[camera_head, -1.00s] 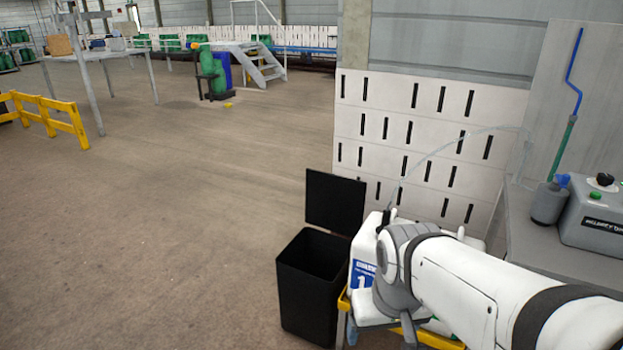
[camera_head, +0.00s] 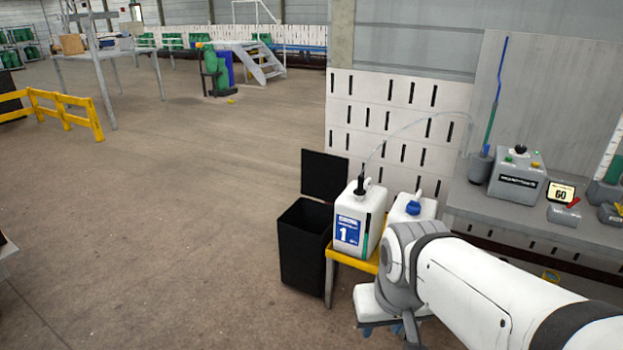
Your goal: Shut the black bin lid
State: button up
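My white and grey arm reaches in from the lower right, with a joint in front of the yellow stand. My gripper is not clearly visible; the end of the arm runs down out of the picture. The arm is to the right of the bin and apart from it.
A yellow-edged stand (camera_head: 346,258) right beside the bin holds white canisters, one marked 1 (camera_head: 353,225). A grey workbench (camera_head: 480,205) with devices is at the right. A slotted white wall (camera_head: 390,120) stands behind. The floor left of the bin is clear.

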aim_at(324, 177)
jog(key=z, duration=0.05)
jog(key=k, duration=0.55)
jog(key=u, duration=0.7)
jog(key=i, duration=7.7)
jog(key=z, duration=2.4)
